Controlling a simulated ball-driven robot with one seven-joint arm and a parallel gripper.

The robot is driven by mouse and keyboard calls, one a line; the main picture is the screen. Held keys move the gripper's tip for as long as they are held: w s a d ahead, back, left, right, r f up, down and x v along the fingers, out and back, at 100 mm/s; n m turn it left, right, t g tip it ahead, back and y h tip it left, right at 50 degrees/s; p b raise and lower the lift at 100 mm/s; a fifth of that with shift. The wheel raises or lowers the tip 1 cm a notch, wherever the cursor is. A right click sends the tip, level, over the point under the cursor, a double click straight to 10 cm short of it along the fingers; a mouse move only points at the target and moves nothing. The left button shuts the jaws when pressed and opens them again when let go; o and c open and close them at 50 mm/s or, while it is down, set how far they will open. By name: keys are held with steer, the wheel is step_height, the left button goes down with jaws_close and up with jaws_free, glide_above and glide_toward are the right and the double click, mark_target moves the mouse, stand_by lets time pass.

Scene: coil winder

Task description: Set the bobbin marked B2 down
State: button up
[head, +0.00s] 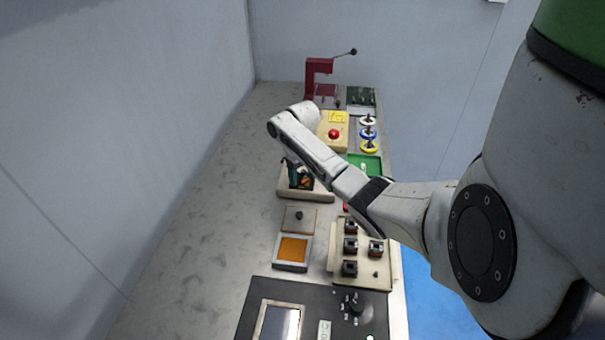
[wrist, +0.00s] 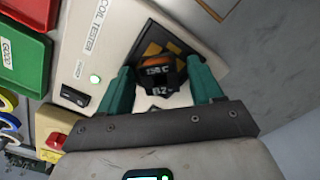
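My gripper (wrist: 162,85) has two teal fingers, shut on a dark bobbin (wrist: 160,75) with an orange-brown band and a label that reads B2. The fingers press on its two sides. Behind the bobbin is the cream coil tester (wrist: 105,45), with a dark recessed square (wrist: 178,38) that shows orange patches. The bobbin covers part of this square, and I cannot tell whether it touches it. In the head view my gripper (head: 299,180) points down over the cream tester (head: 318,196); my arm hides part of it.
A green tray (wrist: 22,50) marked GOOD and a red tray (wrist: 35,10) lie left of the tester in the wrist view. In the head view, an orange-topped pad (head: 292,250), a panel with dark blocks (head: 372,270) and a red press (head: 314,80) share the bench. The bench's left side (head: 190,220) is clear.

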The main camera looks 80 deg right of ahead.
step_height(320, 180, up, 12)
steer(key=shift+r+p, duration=0.15)
steer(key=shift+p, duration=0.15)
stand_by(0.4)
stand_by(0.4)
